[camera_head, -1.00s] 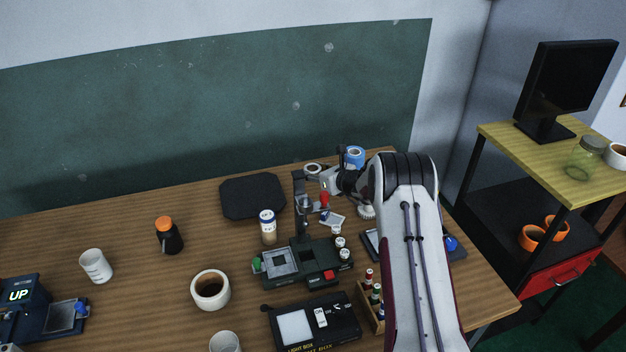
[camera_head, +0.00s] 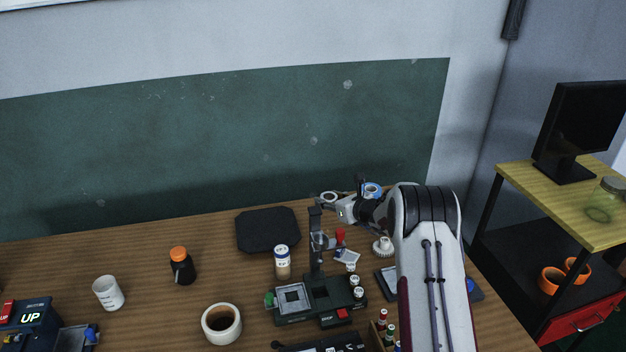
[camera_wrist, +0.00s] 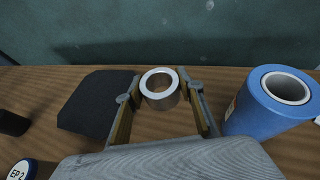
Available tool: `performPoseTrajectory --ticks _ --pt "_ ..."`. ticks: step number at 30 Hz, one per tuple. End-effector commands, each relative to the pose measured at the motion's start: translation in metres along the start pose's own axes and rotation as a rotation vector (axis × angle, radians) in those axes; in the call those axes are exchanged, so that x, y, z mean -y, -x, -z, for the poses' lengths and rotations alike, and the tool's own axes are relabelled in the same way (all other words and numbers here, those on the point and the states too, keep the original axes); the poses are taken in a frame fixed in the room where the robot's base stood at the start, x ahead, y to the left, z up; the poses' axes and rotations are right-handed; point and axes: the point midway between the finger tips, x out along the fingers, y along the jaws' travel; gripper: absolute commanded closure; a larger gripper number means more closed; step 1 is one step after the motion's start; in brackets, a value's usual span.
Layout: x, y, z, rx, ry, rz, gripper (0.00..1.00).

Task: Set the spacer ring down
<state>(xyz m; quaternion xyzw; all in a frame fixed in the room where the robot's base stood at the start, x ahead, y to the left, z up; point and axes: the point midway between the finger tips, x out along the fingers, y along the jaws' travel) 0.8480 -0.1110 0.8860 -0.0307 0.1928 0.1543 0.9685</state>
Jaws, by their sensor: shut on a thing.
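The spacer ring (camera_wrist: 160,90) is a short metal ring with a bright rim, held upright between the two fingertips of my gripper (camera_wrist: 157,97) in the wrist view. In the head view the ring (camera_head: 329,198) shows as a small pale ring at the end of my gripper (camera_head: 332,204), near the back edge of the table. The gripper is shut on it. I cannot tell exactly how high the ring is above the wood. The underside of the ring is hidden.
A blue cylinder (camera_wrist: 268,105) with a hollow top stands close right of the gripper. A black mat (camera_wrist: 97,103) lies to the left. A capped bottle (camera_head: 282,265) and a dark green device (camera_head: 318,303) with a post stand nearer. Bare wood shows around the ring.

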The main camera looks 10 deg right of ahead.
Motion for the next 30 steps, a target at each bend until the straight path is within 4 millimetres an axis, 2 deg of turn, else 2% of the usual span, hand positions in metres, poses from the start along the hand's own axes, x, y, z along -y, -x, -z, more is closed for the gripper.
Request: performPoseTrajectory --ticks 5,11,30 --pt "0.001 0.006 -0.003 0.002 0.0 0.001 0.87" --pt "0.001 0.025 -0.008 0.002 -0.001 0.004 0.87" --pt "-0.012 0.132 -0.024 0.002 -0.009 0.024 0.87"
